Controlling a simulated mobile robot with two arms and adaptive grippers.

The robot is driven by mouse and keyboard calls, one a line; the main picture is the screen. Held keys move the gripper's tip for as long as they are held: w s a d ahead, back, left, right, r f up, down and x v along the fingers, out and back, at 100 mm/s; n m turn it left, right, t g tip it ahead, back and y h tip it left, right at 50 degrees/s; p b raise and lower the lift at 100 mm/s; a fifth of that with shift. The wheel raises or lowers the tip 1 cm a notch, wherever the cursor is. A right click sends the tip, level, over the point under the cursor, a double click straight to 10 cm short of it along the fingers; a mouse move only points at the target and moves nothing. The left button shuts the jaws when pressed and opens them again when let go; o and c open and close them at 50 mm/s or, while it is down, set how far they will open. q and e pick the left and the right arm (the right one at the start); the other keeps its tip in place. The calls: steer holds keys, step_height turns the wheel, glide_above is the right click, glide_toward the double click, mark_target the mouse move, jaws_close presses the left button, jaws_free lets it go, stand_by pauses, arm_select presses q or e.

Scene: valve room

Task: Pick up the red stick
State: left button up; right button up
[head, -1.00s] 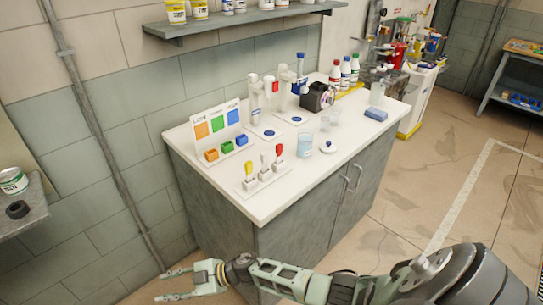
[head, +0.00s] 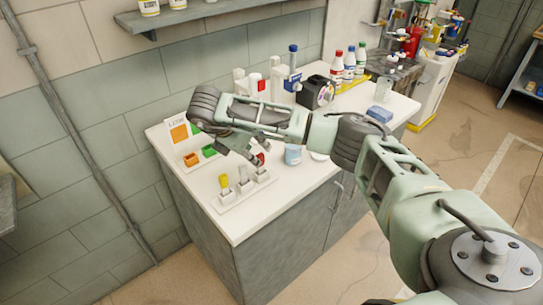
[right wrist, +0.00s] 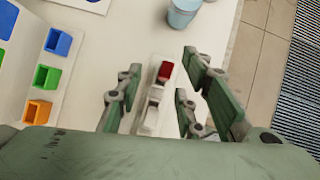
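The red stick (head: 261,158) stands at the right end of a small white rack (head: 236,201) on the counter, partly hidden by my right gripper (head: 251,155) in the head view. A yellow stick (head: 224,181) and a white stick (head: 243,174) stand in the same rack. In the right wrist view the red stick (right wrist: 166,71) shows between the spread fingers of my right gripper (right wrist: 161,84), which is open and empty. Gaps show between stick and fingers. My left gripper is not in view.
A light blue cup (head: 293,154) stands just right of the rack. An orange bin (head: 191,160) and a green bin (head: 208,151) stand behind the rack. A dark device (head: 318,92) and several bottles are farther back. The counter's front edge is close to the rack.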

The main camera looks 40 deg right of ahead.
mark_target(258, 158)
steer(key=f+p, duration=0.1)
steer(key=p, duration=0.1)
steer(key=f, duration=0.1)
steer(key=shift+s+d+f+p, duration=0.2)
steer(key=shift+s+f+p, duration=0.1)
steer(key=shift+p, duration=0.1)
steer(key=x, duration=0.3)
steer(key=shift+d+p, duration=0.2)
steer(key=shift+p, duration=0.2)
steer(key=shift+d+f, duration=0.15)
steer(key=shift+f, duration=0.25)
steer(key=c, duration=0.4)
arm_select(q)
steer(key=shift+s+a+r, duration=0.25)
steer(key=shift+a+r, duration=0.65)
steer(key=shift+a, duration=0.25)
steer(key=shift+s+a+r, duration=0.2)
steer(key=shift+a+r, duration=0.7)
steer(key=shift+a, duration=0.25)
arm_select(e)
jaws_close()
